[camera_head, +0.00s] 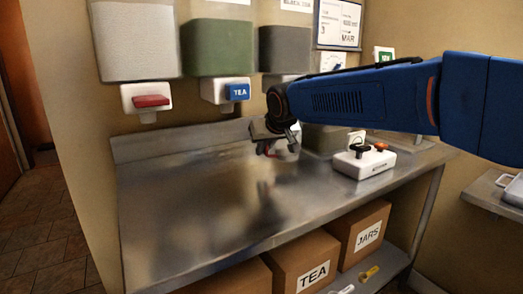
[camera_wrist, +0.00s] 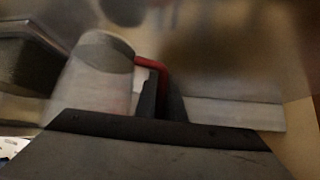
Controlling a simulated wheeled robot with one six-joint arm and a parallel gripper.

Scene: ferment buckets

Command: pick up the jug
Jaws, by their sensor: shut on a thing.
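The jug (camera_wrist: 92,85) is a pale, cloudy container with a red handle (camera_wrist: 152,64), at the left of the wrist view. In the head view the jug (camera_head: 291,150) is small and partly hidden behind my gripper (camera_head: 268,142). My gripper is shut on the jug's red handle; in the wrist view its dark fingers (camera_wrist: 163,95) are at the handle. The jug is over the back part of the steel bench (camera_head: 190,200). A dim reflection shows below it; whether its base touches the bench is hard to tell.
Wall dispensers with a red tap (camera_head: 151,101) and a blue TEA tap (camera_head: 239,92) hang behind the bench. A white device (camera_head: 364,163) with an orange button stands right of my gripper. The bench's left and middle are clear. Boxes labelled TEA (camera_head: 303,268) and JARS (camera_head: 360,233) sit below.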

